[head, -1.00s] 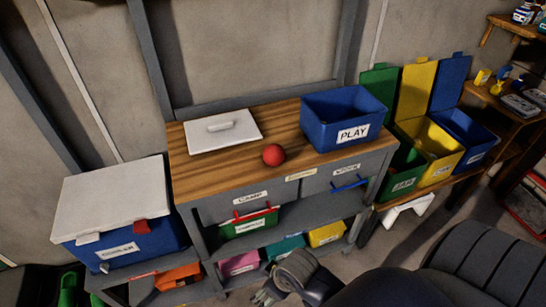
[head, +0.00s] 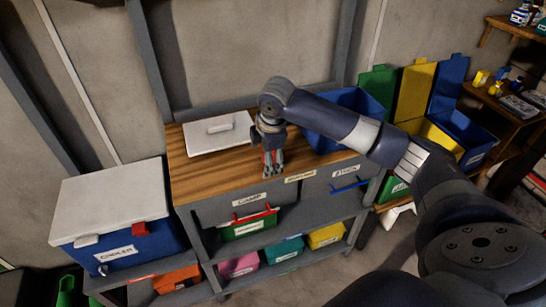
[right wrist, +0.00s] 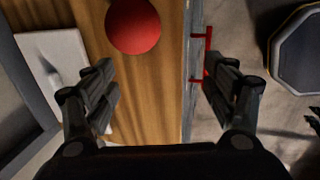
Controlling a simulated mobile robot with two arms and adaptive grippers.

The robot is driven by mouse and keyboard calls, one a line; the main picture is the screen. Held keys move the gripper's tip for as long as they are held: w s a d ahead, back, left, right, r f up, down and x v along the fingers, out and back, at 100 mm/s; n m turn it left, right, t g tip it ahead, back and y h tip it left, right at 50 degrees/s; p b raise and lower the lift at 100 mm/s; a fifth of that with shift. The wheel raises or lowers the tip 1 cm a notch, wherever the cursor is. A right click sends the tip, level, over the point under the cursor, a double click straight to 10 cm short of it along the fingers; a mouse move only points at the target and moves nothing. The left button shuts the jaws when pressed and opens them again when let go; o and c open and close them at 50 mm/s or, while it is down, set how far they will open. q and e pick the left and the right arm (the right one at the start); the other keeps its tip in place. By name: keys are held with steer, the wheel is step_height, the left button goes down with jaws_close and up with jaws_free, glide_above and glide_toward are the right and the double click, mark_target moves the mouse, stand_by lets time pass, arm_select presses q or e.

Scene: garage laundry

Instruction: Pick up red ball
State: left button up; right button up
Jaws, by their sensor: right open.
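The red ball (right wrist: 133,25) rests on the wooden tabletop (right wrist: 165,115), near its front edge. In the head view, only bits of the red ball (head: 267,158) show behind and between the fingers of my right gripper (head: 273,170). My right gripper points down above the ball, with its arm reaching in from the right. In the right wrist view, the right gripper (right wrist: 160,80) is open with nothing between its fingers. The ball is beyond the fingertips at the top of that picture, closer to the left finger. My left gripper is not in view.
A white lid (head: 218,132) lies on the tabletop left of my gripper. A blue bin (head: 324,137) stands on the right, partly behind my arm. A blue cooler (head: 122,247) with a white lid stands left of the bench. Colored bins fill the shelves below.

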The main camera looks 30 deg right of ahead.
mark_target(274, 156)
steer(key=d+r, duration=0.2)
steer(key=w+d+r, duration=0.1)
steer(key=d+r, duration=0.1)
steer(key=shift+w+d, duration=0.2)
steer(key=shift+d, duration=0.15)
steer(key=x, duration=0.5)
steer(key=shift+p, duration=0.4)
steer(key=x, duration=0.1)
steer(key=p+x, duration=0.1)
steer(key=x, duration=0.3)
steer(key=shift+s+d+f+p, duration=0.1)
steer(key=shift+s+d+p, duration=0.1)
steer(key=shift+s+p, duration=0.1)
steer(key=shift+w+f, duration=0.15)
steer(key=shift+f, duration=0.15)
steer(key=shift+r, duration=0.1)
steer(key=c, duration=1.2)
